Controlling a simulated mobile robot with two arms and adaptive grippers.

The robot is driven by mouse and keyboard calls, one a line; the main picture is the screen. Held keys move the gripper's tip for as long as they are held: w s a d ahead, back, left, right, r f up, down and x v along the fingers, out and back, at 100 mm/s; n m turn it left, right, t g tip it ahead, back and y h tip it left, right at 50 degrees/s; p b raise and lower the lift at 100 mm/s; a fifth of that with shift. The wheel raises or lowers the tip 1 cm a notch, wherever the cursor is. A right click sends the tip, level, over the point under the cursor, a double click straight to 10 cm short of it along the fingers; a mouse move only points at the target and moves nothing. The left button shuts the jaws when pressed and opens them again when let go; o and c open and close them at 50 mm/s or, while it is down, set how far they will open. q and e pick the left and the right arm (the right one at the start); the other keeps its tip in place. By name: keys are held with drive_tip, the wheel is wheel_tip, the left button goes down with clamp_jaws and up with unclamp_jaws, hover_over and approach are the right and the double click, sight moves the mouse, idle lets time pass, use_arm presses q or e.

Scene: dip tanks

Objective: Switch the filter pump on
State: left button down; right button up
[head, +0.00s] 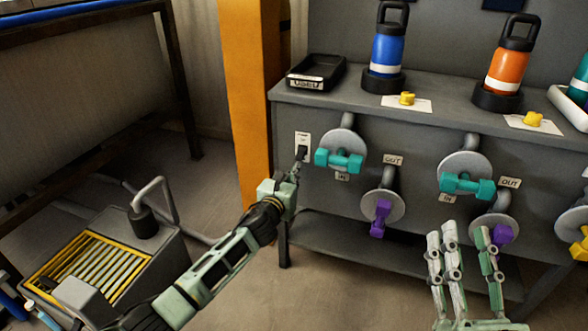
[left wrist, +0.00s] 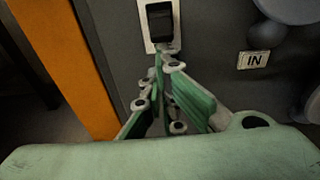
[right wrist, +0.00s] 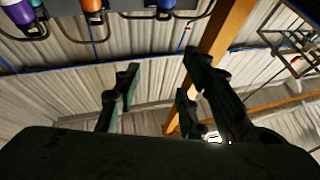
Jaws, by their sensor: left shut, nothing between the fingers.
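The switch (head: 301,151) is a black rocker on a white plate on the front of the grey bench, near its left corner. It also shows at the top of the left wrist view (left wrist: 160,22). My left gripper (head: 294,172) is shut and empty, with its fingertips just below the rocker. In the left wrist view, the fingertips (left wrist: 160,54) meet at the plate's lower edge; whether they touch it I cannot tell. My right gripper (head: 462,232) is open and empty in front of the bench. Its spread fingers show in the right wrist view (right wrist: 160,80).
A teal-handled valve (head: 340,160) sits close right of the switch, with a purple-handled valve (head: 380,215) lower down. An orange post (head: 250,100) stands left of the bench. A grey box with a yellow grille (head: 95,262) is on the floor at left.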

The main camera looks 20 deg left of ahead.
wheel_tip(320, 180, down, 15)
drive_tip(key=d+g+h+p, duration=0.2)
drive_tip(key=g+h+p, duration=0.15)
drive_tip(key=g, duration=0.55)
use_arm(q)
drive_tip(key=r+g+p, duration=0.1)
drive_tip(key=p, duration=0.5)
drive_tip(key=s+r+g+p, duration=0.1)
drive_tip(key=g+p, duration=0.1)
drive_tip(key=p, duration=0.4)
drive_tip(key=shift+s+r, duration=0.15)
drive_tip(key=shift+s, duration=0.15)
use_arm(e)
drive_tip(key=s+d+f+g, duration=0.2)
drive_tip(key=s+f, duration=0.4)
drive_tip(key=f, duration=0.4)
drive_tip(key=s+d+f+g+h, duration=0.1)
drive_tip(key=s+f+g, duration=0.4)
drive_tip(key=f, duration=0.6)
drive_tip(key=s+d+f+g+h, duration=0.1)
drive_tip(key=s+d+f+g, duration=0.2)
drive_tip(key=s+f, duration=0.5)
wheel_tip(320, 180, down, 2)
drive_tip(key=shift+s+f+m+g, duration=0.2)
drive_tip(key=shift+s+m+g, duration=0.15)
drive_tip(key=shift+g, duration=0.35)
